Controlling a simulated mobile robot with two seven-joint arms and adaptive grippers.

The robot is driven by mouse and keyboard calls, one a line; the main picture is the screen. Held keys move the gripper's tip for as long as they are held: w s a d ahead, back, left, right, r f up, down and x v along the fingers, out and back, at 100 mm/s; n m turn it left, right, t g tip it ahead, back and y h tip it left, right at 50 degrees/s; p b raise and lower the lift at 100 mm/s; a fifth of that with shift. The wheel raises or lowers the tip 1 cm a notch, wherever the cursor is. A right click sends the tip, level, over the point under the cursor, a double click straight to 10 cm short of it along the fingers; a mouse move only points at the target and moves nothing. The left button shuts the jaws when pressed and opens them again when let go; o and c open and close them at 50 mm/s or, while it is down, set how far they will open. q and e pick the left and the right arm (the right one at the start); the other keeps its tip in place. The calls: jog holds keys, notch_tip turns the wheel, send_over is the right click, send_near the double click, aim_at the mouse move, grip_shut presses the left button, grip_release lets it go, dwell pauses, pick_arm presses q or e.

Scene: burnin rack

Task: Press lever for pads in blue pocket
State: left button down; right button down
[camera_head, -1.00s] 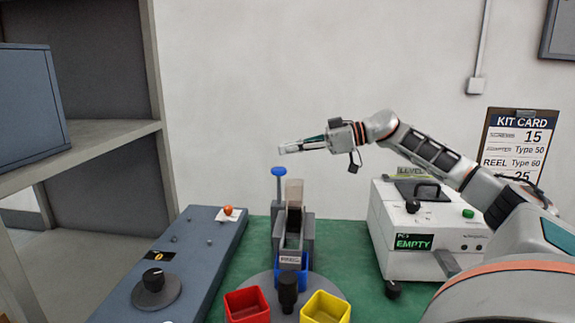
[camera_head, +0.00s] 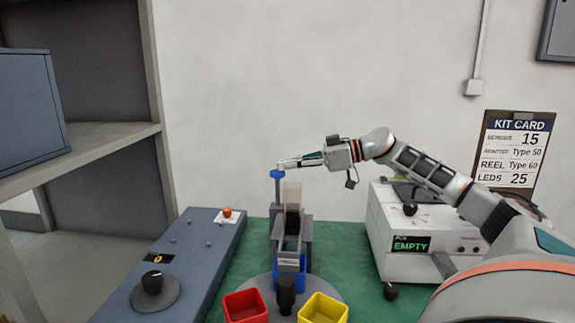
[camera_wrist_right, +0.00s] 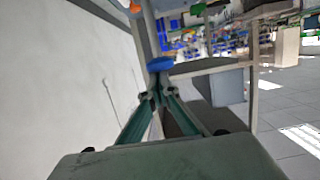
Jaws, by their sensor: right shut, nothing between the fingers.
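The blue-topped lever (camera_head: 278,174) stands upright at the back left of the grey pad dispenser (camera_head: 292,220). The blue pocket (camera_head: 289,272) sits below the dispenser's front; what lies in it I cannot make out. My right gripper (camera_head: 283,164) is shut and empty, reaching in from the right, with its fingertips just above the blue lever cap. In the right wrist view the blue cap (camera_wrist_right: 160,64) shows just beyond the closed fingertips (camera_wrist_right: 157,92); whether they touch it I cannot tell. My left gripper is not in view.
Red (camera_head: 245,306) and yellow (camera_head: 323,308) pockets sit on the round grey turntable with a black knob (camera_head: 286,292). A blue-grey panel (camera_head: 190,262) with a dial lies left. A white box (camera_head: 395,235) reading EMPTY stands right, near a kit card (camera_head: 515,150). Green mat shows between.

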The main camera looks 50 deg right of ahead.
aim_at(278, 190)
jog(key=shift+f+p, duration=1.25)
jog(key=shift+f, duration=1.4)
